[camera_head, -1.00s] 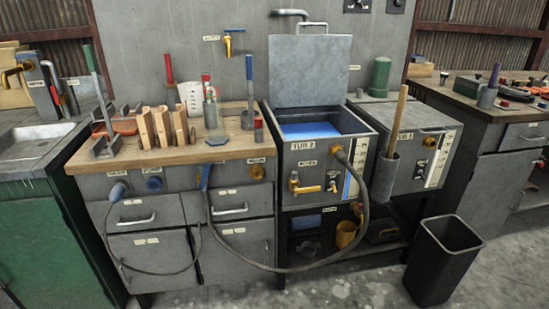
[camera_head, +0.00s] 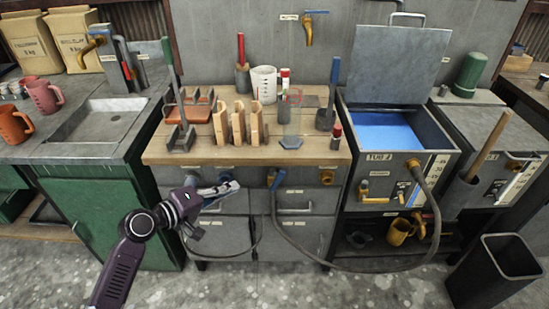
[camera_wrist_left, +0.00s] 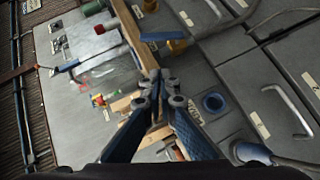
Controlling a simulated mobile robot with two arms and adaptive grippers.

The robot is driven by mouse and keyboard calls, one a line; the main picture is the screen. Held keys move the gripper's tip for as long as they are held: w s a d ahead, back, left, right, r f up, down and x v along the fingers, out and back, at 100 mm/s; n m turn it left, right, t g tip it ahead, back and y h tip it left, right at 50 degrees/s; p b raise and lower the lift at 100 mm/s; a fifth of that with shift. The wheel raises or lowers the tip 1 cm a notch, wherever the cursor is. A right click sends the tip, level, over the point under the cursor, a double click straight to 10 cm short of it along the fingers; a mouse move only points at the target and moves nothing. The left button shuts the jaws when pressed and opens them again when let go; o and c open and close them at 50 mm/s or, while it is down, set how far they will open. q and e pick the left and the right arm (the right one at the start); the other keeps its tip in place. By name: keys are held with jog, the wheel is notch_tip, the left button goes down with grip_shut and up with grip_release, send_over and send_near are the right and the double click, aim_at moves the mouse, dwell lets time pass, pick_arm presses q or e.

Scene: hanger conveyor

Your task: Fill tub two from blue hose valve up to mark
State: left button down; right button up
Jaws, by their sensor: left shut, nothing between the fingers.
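Tub 2 (camera_head: 405,165) stands right of the wooden-topped bench, its lid (camera_head: 397,65) raised and blue liquid (camera_head: 385,132) inside. A white level strip (camera_head: 438,172) is on its front, partly behind the hose. My left gripper (camera_head: 232,188) is shut and empty before the bench front, left of that valve. In the left wrist view its fingers (camera_wrist_left: 158,80) meet beside a blue round port (camera_wrist_left: 213,102). Contact cannot be told. My right gripper is not in view.
The wooden bench top (camera_head: 180,158) holds wooden blocks, a white jug (camera_head: 263,83) and a blue-handled tool (camera_head: 331,100). A sink (camera_head: 105,122) is at left. A black bin (camera_head: 498,270) stands at right. A second hose hangs below the bench front. Floor in front is clear.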

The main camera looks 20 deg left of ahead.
aim_at(277, 179)
pick_arm(q)
jog(key=s+d+r+p+x, duration=0.1)
jog(key=d+x, duration=0.1)
jog(key=x, duration=1)
jog(key=shift+w+d+p, duration=0.3)
jog(key=shift+d+p, duration=0.1)
jog(key=shift+d, duration=0.05)
